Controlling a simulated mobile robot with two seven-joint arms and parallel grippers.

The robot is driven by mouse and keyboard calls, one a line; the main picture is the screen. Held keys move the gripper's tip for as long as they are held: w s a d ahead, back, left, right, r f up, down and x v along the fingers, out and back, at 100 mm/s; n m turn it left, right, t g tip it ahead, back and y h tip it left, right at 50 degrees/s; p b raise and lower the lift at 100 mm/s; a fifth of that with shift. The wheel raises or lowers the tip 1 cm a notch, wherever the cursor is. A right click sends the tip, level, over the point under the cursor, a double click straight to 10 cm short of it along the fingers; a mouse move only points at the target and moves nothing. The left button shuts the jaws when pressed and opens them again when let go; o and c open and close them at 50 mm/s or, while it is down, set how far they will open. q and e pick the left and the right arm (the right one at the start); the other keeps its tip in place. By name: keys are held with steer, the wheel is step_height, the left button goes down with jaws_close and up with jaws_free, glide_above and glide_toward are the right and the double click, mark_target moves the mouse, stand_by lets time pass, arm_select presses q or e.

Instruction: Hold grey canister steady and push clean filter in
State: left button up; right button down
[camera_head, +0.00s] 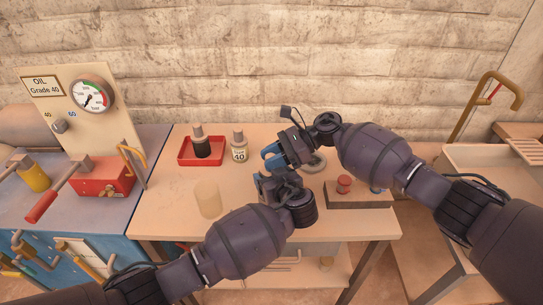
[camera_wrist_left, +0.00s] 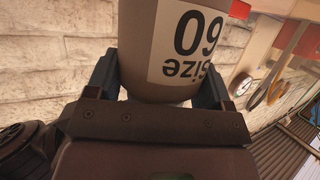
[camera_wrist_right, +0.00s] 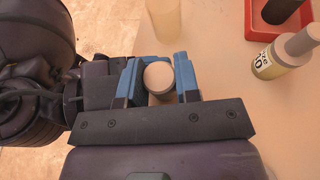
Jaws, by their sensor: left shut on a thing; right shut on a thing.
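The grey canister (camera_wrist_left: 170,80) has a white label reading "Size 60", upside down in the left wrist view. My left gripper (camera_head: 266,186) is shut on it; the canister is mostly hidden by my arm in the head view. My right gripper (camera_head: 270,156), with blue fingers, is just beyond the left one. It is shut on a pale round-ended piece (camera_wrist_right: 159,77), which appears to be the clean filter. Only its round end shows, between the fingers. Whether it touches the canister cannot be told.
A translucent pale cylinder (camera_head: 208,198) stands on the table at front left. The oil press (camera_head: 87,96) is far left.

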steer(key=shift+f, duration=0.25)
steer(key=c, duration=0.8)
jaws_free()
steer(key=shift+f, duration=0.1)
steer(key=shift+o, duration=0.2)
steer(key=shift+s, duration=0.1)
arm_select(q)
steer(key=shift+a, duration=0.1)
arm_select(e)
steer(key=v, duration=1.2)
arm_select(q)
steer(key=o, duration=1.1)
